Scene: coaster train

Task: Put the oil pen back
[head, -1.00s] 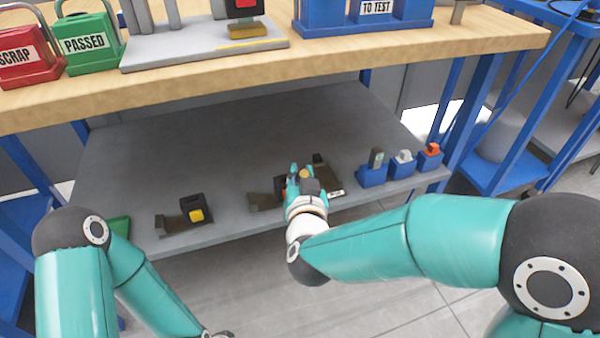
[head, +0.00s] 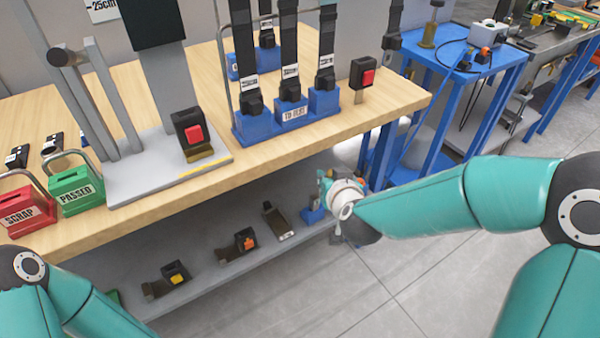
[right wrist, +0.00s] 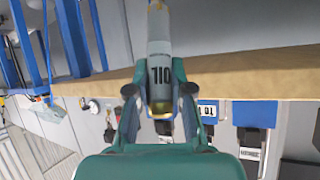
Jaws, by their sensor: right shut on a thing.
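The oil pen (right wrist: 160,45) is a pale, clear cylinder marked OIL, seen in the right wrist view. My right gripper (right wrist: 160,100) is shut on it, with one finger on each side. In the head view my right gripper (head: 324,184) is near the right end of the lower shelf, beside the bench edge. A small blue holder (head: 312,215) stands on the shelf just below it and to the left. The gripper and arm hide any holders beyond. My left arm shows at the lower left, but its gripper is out of view.
The lower shelf (head: 205,260) carries buckle fixtures with a yellow-button buckle (head: 176,272) and an orange-button buckle (head: 245,239). The bench top (head: 390,95) overhangs it. Open floor lies in front.

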